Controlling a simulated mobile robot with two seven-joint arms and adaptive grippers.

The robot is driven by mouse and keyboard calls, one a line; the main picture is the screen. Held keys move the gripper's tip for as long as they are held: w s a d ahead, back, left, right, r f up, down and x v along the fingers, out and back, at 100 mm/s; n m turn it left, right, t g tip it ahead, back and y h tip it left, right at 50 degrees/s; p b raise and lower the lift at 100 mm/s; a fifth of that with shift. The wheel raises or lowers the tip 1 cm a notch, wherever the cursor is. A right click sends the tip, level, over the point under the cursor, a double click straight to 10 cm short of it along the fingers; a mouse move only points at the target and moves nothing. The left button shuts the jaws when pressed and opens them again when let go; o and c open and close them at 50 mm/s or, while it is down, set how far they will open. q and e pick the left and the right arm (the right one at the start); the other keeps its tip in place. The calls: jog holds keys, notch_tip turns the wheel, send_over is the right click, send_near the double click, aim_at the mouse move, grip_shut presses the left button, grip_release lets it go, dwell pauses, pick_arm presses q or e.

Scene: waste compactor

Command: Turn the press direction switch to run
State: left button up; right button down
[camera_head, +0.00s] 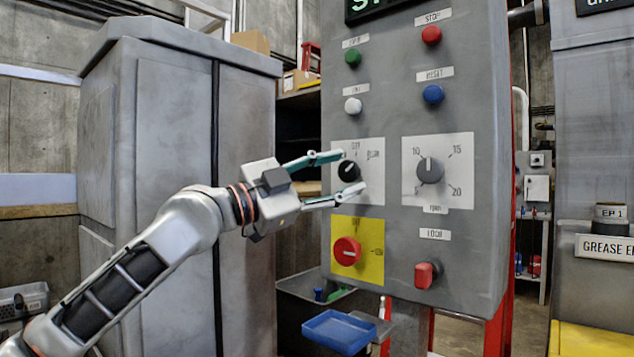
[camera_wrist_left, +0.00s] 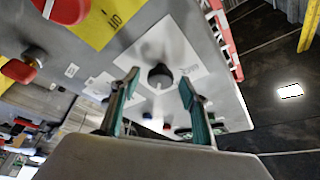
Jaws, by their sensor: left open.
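The press direction switch is taken to be the black knob (camera_head: 348,171) on a white plate at the panel's left side. The plate's small lettering is mostly too blurred to read. In the left wrist view the black knob (camera_wrist_left: 160,75) sits between the two fingers, a little beyond their tips. My left gripper (camera_head: 343,171) is open, its fingers above and below the knob in the head view. It also shows in the left wrist view (camera_wrist_left: 159,82). I cannot tell whether a finger touches the knob. My right gripper is not in view.
The grey panel (camera_head: 385,235) also carries a grey dial (camera_head: 430,170), a red rotary switch (camera_head: 346,251) on a yellow plate, a red knob (camera_head: 427,275) and several push buttons. A blue tray (camera_head: 338,331) is below. A grey cabinet (camera_head: 160,150) stands left.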

pick_arm(q)
jog(key=v, duration=1.1)
jog(key=shift+a, duration=0.2)
jog(key=shift+s, duration=0.1)
